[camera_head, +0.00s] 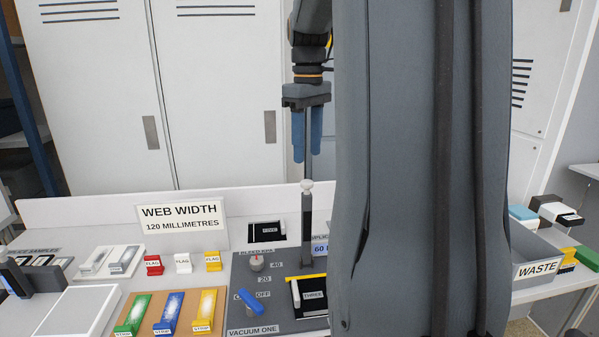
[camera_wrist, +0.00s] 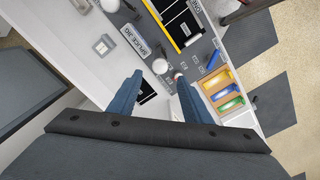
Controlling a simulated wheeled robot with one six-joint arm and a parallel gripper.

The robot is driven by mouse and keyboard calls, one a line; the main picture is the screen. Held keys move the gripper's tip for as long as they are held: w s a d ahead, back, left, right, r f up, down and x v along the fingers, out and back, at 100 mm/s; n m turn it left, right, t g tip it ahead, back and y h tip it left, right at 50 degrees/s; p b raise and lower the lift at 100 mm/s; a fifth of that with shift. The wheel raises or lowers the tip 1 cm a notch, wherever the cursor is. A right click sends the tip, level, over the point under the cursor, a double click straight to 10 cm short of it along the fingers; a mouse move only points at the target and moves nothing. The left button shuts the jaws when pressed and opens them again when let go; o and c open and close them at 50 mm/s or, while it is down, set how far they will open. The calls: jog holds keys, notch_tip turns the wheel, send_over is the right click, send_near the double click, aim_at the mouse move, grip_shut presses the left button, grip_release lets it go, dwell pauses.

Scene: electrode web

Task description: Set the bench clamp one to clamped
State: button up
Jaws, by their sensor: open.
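My gripper (camera_head: 307,158) is open and empty, its blue fingers pointing down above the back part of the bench. It also shows in the wrist view (camera_wrist: 161,80), fingers spread apart. Below it in the head view, an upright dark post with a pale top (camera_head: 307,225) stands on the grey panel, apart from the fingers. A yellow-edged bar (camera_head: 306,278) lies at its foot, by a black slot labelled THREE (camera_head: 314,295). The wrist view shows a pale round knob (camera_wrist: 160,66) between and beyond the fingertips. No label reading bench clamp one is legible; my arm hides part of the bench.
The vacuum one switch has a blue lever (camera_head: 250,300). Green, blue and yellow strips lie on a brown tray (camera_head: 122,312). The WEB WIDTH sign (camera_head: 181,223) stands behind. A grey WASTE bin (camera_head: 536,266) is at right. Lockers (camera_head: 230,100) stand behind the bench.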

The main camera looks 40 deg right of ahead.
aim_at(307, 181)
jog(key=shift+f+p, duration=0.85)
jog(key=shift+f, duration=2.9)
grip_shut()
